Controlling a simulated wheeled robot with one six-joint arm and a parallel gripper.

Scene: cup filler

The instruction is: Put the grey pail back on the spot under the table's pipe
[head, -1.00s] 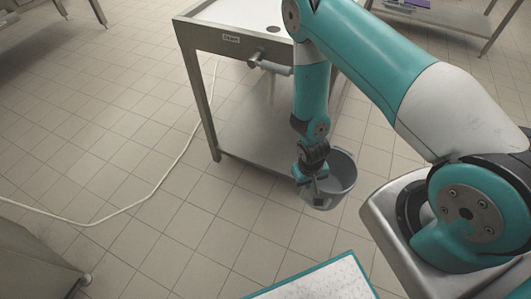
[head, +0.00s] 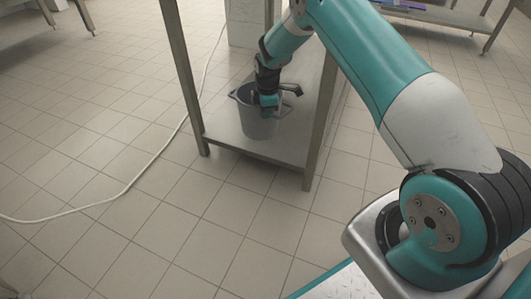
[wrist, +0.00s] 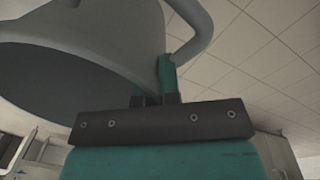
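The grey pail (head: 257,124) is upright at the lower shelf (head: 285,146) of the metal table, between its front legs. Whether its base rests on the shelf or hovers just above is hard to tell. My gripper (head: 268,104) reaches down at the pail's near right side and is shut on its wall. In the wrist view the pail (wrist: 85,60) fills the upper left, with its curved handle (wrist: 197,30) at the right. The gripper's fingers (wrist: 154,88) are at the pail's rim. The pipe and the marked spot are not visible now.
The table's front legs (head: 182,80) (head: 320,120) stand on both sides of the pail, the right one close to my arm. A pale cable (head: 130,185) lies on the tiled floor at left. The floor in front is clear.

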